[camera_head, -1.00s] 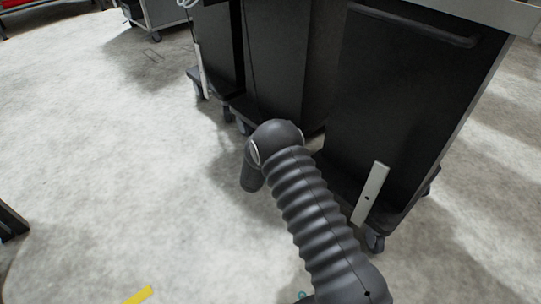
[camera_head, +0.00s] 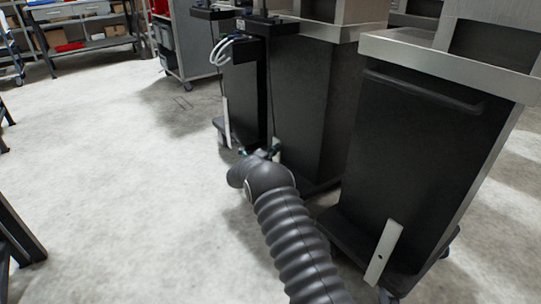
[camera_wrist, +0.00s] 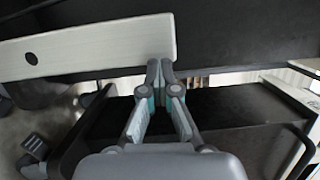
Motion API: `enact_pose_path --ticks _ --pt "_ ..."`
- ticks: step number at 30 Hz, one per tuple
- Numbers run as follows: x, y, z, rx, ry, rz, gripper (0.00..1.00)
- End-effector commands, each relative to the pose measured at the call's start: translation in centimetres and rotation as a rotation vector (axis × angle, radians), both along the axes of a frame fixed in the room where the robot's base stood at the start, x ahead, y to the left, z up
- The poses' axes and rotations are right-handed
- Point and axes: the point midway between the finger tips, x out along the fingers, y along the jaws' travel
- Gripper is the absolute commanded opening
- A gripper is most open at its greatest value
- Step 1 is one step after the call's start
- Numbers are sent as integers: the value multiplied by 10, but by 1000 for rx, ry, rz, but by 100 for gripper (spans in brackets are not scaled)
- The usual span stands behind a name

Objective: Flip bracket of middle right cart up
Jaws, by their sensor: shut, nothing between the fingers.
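The bracket of the middle cart is a pale flat strip with a round hole (camera_wrist: 90,48), lying across the upper left of the wrist view. In the head view only a small pale piece of it (camera_head: 277,148) shows at the cart's foot, partly hidden by my gripper. The middle cart (camera_head: 312,105) is a tall dark box with a light metal top. My gripper (camera_head: 262,152) is at the cart's foot. In the wrist view its fingertips (camera_wrist: 160,66) are together and empty, at the strip's right end by its lower edge. I cannot tell whether they touch it.
The right cart (camera_head: 420,160) stands nearest, with an upright pale bracket (camera_head: 383,252) at its base. The left cart (camera_head: 243,95) also has an upright bracket (camera_head: 226,122). A grey cabinet (camera_head: 190,45) and shelves stand behind. The floor to the left (camera_head: 110,170) is clear.

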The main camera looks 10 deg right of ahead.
Motion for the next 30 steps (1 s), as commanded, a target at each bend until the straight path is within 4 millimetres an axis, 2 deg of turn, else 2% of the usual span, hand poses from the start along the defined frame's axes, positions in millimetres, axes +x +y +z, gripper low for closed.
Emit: enact_pose_path --ticks 1,3,22,26,30 --pt "2 -10 3 2 -6 -15 0" --pt "3 -12 3 1 -6 -19 0" --pt "6 -15 6 1 -8 -18 0" --pt "-1 -6 7 1 -7 -20 0" --pt "-14 14 6 1 -4 -19 0"
